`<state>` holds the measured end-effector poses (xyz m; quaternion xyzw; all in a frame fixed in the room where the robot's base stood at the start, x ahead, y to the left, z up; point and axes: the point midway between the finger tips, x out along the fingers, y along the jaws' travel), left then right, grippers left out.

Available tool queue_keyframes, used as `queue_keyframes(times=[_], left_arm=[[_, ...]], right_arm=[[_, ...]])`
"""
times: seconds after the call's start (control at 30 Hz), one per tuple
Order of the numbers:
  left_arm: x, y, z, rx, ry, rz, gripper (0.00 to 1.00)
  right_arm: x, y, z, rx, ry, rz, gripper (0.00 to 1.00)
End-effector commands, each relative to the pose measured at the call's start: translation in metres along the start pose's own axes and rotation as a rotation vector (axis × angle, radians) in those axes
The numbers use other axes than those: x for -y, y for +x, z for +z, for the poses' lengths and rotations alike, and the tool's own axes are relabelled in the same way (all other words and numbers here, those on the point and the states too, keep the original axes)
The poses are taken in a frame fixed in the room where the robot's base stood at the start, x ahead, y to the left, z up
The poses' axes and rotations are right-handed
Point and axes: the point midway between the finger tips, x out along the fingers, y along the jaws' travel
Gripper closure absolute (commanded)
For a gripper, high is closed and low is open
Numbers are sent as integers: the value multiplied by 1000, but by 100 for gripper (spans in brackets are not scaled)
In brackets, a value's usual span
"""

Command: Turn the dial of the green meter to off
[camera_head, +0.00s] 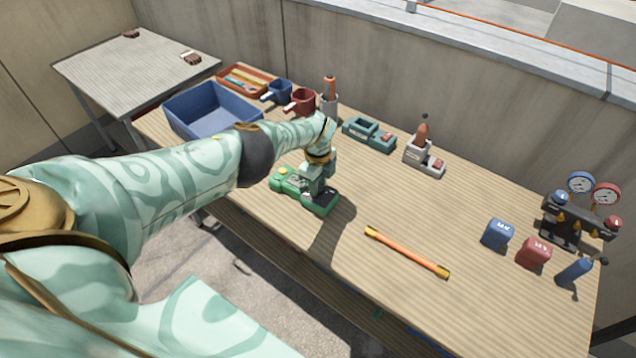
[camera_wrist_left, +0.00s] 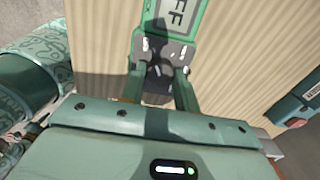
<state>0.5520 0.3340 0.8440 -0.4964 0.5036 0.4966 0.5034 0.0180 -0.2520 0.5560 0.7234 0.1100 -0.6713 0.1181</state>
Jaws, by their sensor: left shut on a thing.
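The green meter (camera_head: 328,205) lies on the workbench near its front edge, and its upper part shows in the left wrist view. Its display (camera_wrist_left: 185,18) is partly cut off by the frame; the letters "FF" can be read on it. My left gripper (camera_head: 314,186) points down onto the meter. In the left wrist view its fingers (camera_wrist_left: 160,77) are shut on the meter's dark dial (camera_wrist_left: 160,71), which is mostly hidden between them. The dial's pointer cannot be made out. My right gripper is not in view.
An orange rod with yellow ends (camera_head: 405,252) lies right of the meter on the workbench (camera_head: 375,190). A blue bin (camera_head: 212,108), mugs, and a teal device (camera_head: 368,133) stand behind. Blue (camera_head: 497,233) and red (camera_head: 534,252) blocks and a gauge manifold (camera_head: 578,218) stand at the right.

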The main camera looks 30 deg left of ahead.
Motion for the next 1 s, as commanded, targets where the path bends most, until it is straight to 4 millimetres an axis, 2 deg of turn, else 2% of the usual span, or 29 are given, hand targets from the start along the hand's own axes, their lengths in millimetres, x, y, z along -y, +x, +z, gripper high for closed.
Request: queue_keyframes(times=[0.37,0.4,0.47,0.77,0.87,1.0], left_arm=[[0,0,0,0,-4,0,92],[0,0,0,0,-4,0,61],[0,0,0,0,-3,0,47],[0,-2,0,0,-3,0,47],[0,-14,0,0,-2,-2,47],[1,-47,0,0,-1,-5,47]], right_arm=[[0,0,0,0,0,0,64],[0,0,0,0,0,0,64],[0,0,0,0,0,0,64],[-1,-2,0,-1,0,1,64],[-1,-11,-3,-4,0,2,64],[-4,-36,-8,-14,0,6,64]])
